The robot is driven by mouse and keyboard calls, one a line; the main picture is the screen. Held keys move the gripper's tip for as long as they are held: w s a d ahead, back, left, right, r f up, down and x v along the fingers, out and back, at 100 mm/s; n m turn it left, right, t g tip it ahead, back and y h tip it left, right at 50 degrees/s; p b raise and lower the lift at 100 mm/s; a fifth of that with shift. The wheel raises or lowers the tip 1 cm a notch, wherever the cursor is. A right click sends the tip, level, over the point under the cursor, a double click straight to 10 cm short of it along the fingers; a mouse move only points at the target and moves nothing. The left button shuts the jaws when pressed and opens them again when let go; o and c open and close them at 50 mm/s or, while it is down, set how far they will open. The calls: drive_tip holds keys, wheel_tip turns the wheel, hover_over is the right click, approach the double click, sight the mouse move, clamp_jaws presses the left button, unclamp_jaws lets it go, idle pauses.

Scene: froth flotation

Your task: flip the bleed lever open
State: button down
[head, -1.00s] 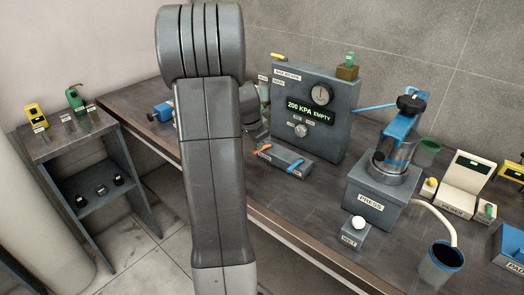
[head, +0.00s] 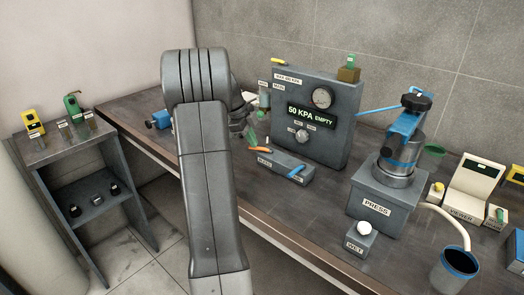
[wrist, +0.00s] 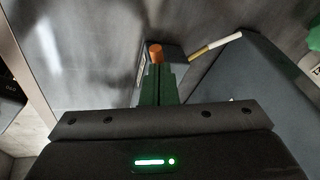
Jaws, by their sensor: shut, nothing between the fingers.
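The lever block (head: 280,167) is a low grey box on the bench in front of the gauge panel. Its left end carries a label that seems to read BLEED and an orange lever (head: 259,149); a blue lever (head: 297,170) sits at its right end. My gripper (head: 252,140) is shut and empty, its green fingers just beside and above the orange lever. In the wrist view the orange lever's round end (wrist: 155,52) shows just beyond the fingertips (wrist: 155,70). I cannot tell whether they touch. The fingers hide much of the block there.
The gauge panel (head: 340,140) stands behind the block; its display (head: 312,117) reads 50 KPA EMPTY. A press (head: 378,208) with a blue-handled top stands to the right, with a WET box (head: 361,240) before it. The bench front between arm and WET box is clear.

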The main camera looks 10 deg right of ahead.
drive_tip(key=shift+w+d+f+m, duration=0.1)
drive_tip(key=shift+w+m, duration=0.15)
drive_tip(key=shift+m, duration=0.25)
drive_tip(key=shift+w+d, duration=0.2)
drive_tip(key=shift+w, duration=0.1)
drive_tip(key=shift+s+d, duration=0.1)
drive_tip(key=shift+s, duration=0.05)
